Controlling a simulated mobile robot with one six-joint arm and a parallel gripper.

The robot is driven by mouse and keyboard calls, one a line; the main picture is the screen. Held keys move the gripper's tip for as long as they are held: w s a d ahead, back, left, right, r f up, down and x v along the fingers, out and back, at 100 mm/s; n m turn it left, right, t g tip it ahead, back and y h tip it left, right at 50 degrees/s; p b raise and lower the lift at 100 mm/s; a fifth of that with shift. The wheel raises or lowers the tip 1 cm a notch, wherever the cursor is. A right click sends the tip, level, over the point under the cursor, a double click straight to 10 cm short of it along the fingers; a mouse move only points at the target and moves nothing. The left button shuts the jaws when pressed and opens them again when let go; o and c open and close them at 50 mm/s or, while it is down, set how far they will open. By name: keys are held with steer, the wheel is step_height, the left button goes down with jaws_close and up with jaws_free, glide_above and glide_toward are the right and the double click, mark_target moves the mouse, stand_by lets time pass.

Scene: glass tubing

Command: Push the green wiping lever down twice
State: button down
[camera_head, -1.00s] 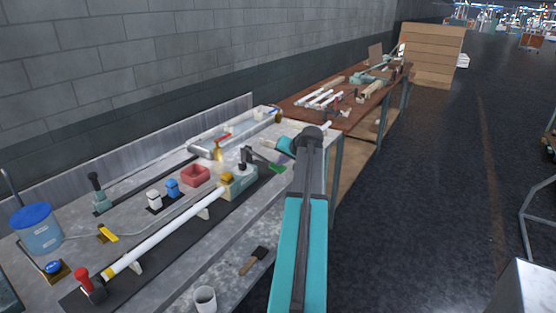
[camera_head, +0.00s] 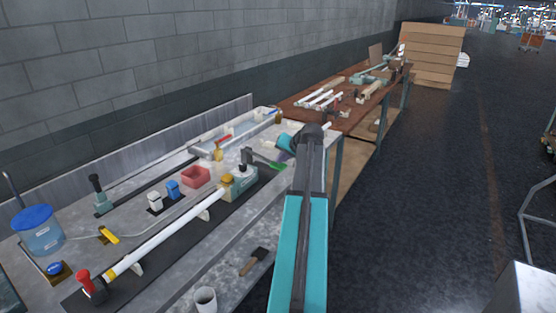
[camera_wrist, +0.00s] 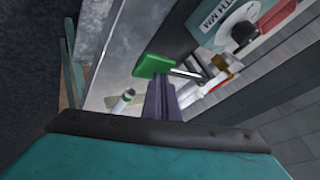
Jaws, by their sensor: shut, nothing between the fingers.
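The green wiping lever (camera_head: 277,165) sticks out to the right from a pale green block at the far end of the long white tube in the head view. In the wrist view its flat green end (camera_wrist: 153,65) lies just beyond my fingertips. My gripper (camera_head: 284,155) is small and partly hidden behind my arm in the head view, close above the lever's end. In the wrist view my gripper (camera_wrist: 160,85) shows dark fingers pressed together and empty. I cannot tell whether they touch the lever.
A red tray (camera_head: 196,176), a blue-lidded container (camera_head: 38,232), a white cup (camera_head: 205,299) and a brush (camera_head: 254,262) are on the grey bench. A brown table (camera_head: 345,112) with white tubes stands beyond. The floor to the right is mostly clear.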

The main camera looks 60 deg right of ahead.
steer(key=shift+r+p, duration=0.95)
steer(key=shift+r, duration=0.9)
step_height(320, 180, up, 5)
steer(key=p, duration=0.2)
steer(key=shift+p, duration=0.4)
stand_by(2.1)
steer(key=shift+s, duration=0.1)
